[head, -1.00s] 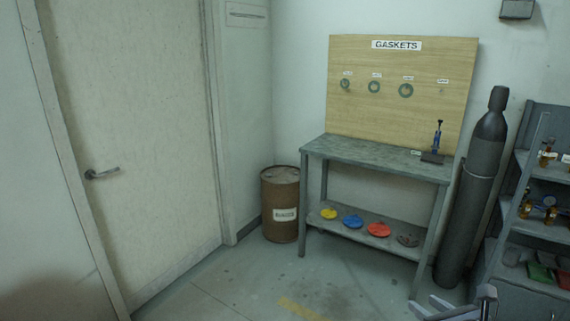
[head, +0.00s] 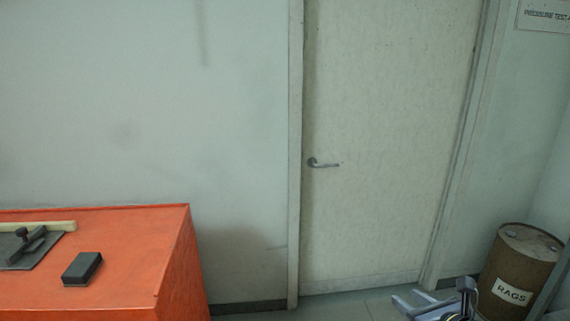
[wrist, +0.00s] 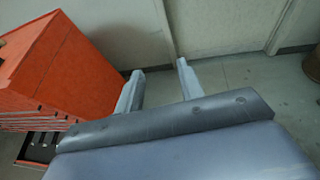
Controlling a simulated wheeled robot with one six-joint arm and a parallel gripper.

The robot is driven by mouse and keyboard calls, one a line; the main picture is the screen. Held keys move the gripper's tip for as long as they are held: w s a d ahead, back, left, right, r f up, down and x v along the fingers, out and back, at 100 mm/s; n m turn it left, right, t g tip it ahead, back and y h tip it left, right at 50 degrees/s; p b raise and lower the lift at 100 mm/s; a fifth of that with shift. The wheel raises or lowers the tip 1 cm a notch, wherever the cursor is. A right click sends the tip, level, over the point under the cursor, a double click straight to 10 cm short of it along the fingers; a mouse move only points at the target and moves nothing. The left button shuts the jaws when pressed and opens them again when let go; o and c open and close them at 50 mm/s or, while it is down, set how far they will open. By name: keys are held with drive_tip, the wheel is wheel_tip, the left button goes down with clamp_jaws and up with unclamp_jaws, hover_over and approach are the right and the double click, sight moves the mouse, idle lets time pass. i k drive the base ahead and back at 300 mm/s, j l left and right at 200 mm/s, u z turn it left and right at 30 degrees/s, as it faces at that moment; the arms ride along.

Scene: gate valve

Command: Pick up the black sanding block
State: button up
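The black sanding block (head: 82,268) lies flat on the orange cabinet top (head: 125,240) at the lower left of the head view, near the cabinet's right edge. My gripper (head: 432,298) shows at the bottom right of the head view, well apart from the block. In the wrist view my gripper (wrist: 158,68) has its two fingers spread, with only floor and wall seen between them. It is open and empty.
A dark plate with a handled tool (head: 30,248) and a pale wooden strip (head: 45,226) lie left of the block. A closed door (head: 390,150) stands behind. A brown rags drum (head: 520,265) is at the right. An open drawer (wrist: 40,147) juts from the cabinet.

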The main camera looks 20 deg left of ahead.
sight(83, 268)
drive_tip(key=i+j+u, duration=0.15)
drive_tip(key=u, duration=0.3)
drive_tip(key=i+u, duration=0.3)
drive_tip(key=u, duration=0.2)
drive_tip(key=i+u, duration=0.25)
drive_tip(key=u, duration=0.2)
drive_tip(key=i+l+u, duration=0.1)
drive_tip(key=u, duration=0.35)
drive_tip(key=i+l+u, duration=0.1)
drive_tip(key=i+u, duration=0.3)
drive_tip(key=i+l+u, duration=0.2)
drive_tip(key=i+u, duration=0.25)
drive_tip(key=k, duration=0.1)
